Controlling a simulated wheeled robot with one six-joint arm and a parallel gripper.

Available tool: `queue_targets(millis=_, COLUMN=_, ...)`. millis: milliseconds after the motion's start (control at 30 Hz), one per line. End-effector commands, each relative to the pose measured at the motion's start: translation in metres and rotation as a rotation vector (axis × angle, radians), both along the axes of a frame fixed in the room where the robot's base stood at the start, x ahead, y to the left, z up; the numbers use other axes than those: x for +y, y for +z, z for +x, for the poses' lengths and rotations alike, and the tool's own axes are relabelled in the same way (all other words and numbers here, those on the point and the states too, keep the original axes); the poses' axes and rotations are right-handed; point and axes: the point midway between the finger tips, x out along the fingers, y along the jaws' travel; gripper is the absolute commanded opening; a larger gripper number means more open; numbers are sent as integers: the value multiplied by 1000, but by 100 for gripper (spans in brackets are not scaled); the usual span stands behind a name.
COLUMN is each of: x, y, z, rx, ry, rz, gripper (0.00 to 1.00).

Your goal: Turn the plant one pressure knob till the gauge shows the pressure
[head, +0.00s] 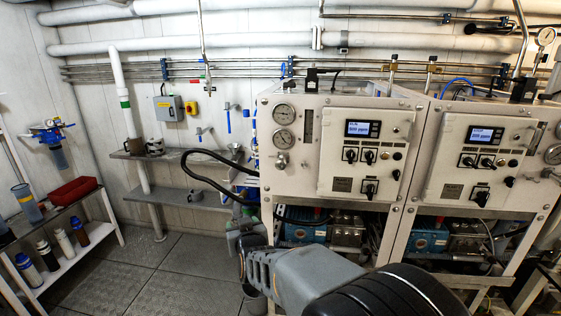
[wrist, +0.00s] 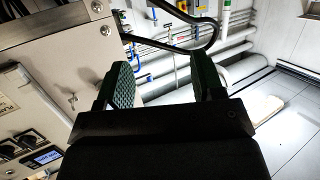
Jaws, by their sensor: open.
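The left watermaker panel (head: 340,110) is a cream cabinet front, taken here as plant one. Two round gauges (head: 284,125) sit one above the other on its left side; their needles are too small to read. A round pressure knob (head: 282,160) is below the lower gauge. My gripper (head: 240,232) is low and left of the panel, below the knob and apart from it. In the wrist view my gripper (wrist: 163,78) is open, with nothing between its dark green pads. A small metal fitting (wrist: 72,99) shows on the cabinet face left of the pads.
A similar right panel (head: 480,150) stands beside the left one. A black hose (head: 205,158) loops out left of the cabinet. Wall shelves (head: 185,155) and a low bottle rack (head: 65,240) are further left. The floor (head: 135,275) between is clear.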

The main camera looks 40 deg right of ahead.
Motion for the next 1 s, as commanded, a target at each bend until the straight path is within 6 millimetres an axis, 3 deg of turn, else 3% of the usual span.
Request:
queue_targets(millis=100, x=-37, y=20, z=6, rx=-178, ry=-136, rz=-97, gripper=62)
queue_targets(millis=300, x=-77, y=45, z=-5, rx=-390, ry=-317, rz=-257, gripper=62)
queue_targets(millis=633, x=-102, y=64, z=-14, rx=-514, ry=-438, rz=-378, gripper=62)
queue_targets(millis=1000, x=-143, y=92, z=31, rx=-519, ry=-440, rz=-379, gripper=62)
